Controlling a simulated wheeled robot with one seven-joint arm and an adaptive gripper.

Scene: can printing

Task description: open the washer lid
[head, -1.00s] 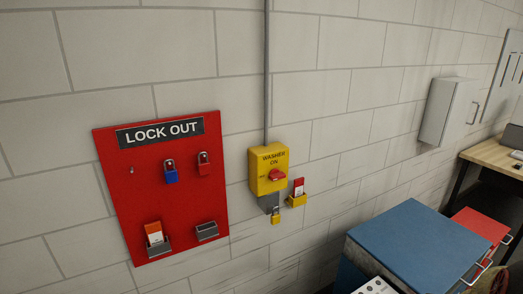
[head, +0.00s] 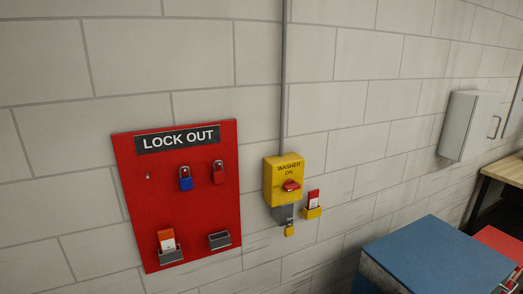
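A large box with a flat blue lid (head: 437,256) stands at the lower right, by the wall. It may be the washer; the lid lies flat and looks shut. Part of a pale handle (head: 510,286) shows at its right front edge, cut by the frame. My gripper is not in view.
A red lock-out board (head: 205,215) with a blue padlock (head: 186,179), a red padlock (head: 219,173) and tag holders hangs at left. A grey cabinet (head: 461,125), a wooden table (head: 505,169) and a red surface (head: 497,239) are at right.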

